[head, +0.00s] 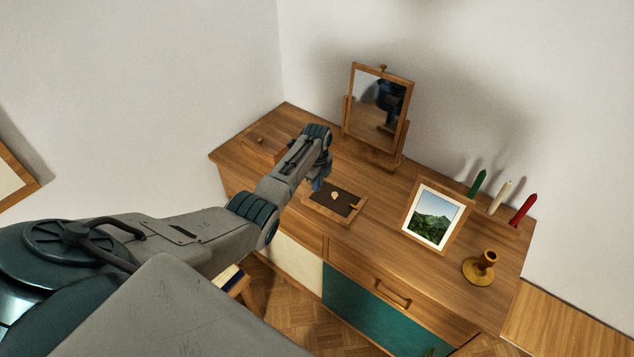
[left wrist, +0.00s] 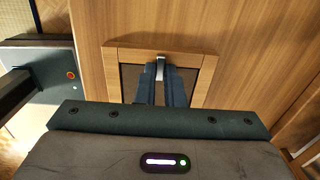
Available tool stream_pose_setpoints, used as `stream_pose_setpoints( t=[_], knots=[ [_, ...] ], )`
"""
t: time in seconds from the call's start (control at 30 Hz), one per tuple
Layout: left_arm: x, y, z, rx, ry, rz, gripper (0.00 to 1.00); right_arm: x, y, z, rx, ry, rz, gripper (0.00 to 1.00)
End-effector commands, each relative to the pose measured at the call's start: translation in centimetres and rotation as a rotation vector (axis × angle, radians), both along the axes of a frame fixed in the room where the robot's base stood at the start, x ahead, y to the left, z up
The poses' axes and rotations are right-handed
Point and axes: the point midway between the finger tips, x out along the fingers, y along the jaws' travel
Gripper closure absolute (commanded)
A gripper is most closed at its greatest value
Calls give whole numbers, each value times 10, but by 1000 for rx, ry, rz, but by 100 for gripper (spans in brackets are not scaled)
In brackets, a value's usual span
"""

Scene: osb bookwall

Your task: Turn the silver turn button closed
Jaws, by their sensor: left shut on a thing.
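A wooden frame (head: 347,219) with a dark backing (head: 325,204) lies flat on the dresser top; it also shows in the left wrist view (left wrist: 202,93). The silver turn button (left wrist: 160,66) is at the frame's inner edge, at the top of the left wrist view, between my left fingertips. It looks lengthwise across that edge, but its lower part is hidden by the fingers. My left gripper (head: 318,184) points down at the frame's left side in the head view and is shut on the silver turn button (left wrist: 160,76). My right gripper is not in view.
A brass knob (head: 334,195) and a brass piece (head: 355,207) show on the frame. A mirror (head: 378,108) stands behind, a landscape picture (head: 436,216) to the right, then candles (head: 501,196) and a brass candlestick (head: 480,268). A wooden box (head: 262,146) is at the left.

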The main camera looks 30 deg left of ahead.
Motion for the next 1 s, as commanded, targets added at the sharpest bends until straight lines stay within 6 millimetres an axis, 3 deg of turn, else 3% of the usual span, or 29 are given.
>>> stream_pose_setpoints(
  t=[0.37,0.4,0.5,0.8,1.0],
  knots=[
    [0,0,0,0,0,-3,100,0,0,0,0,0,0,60],
    [0,0,0,0,0,-3,84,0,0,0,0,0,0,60],
    [0,0,0,0,0,-2,69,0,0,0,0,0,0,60],
    [0,0,2,0,-1,-2,69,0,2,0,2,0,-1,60],
    [1,0,22,1,-4,-3,69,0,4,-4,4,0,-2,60]
  ],
)
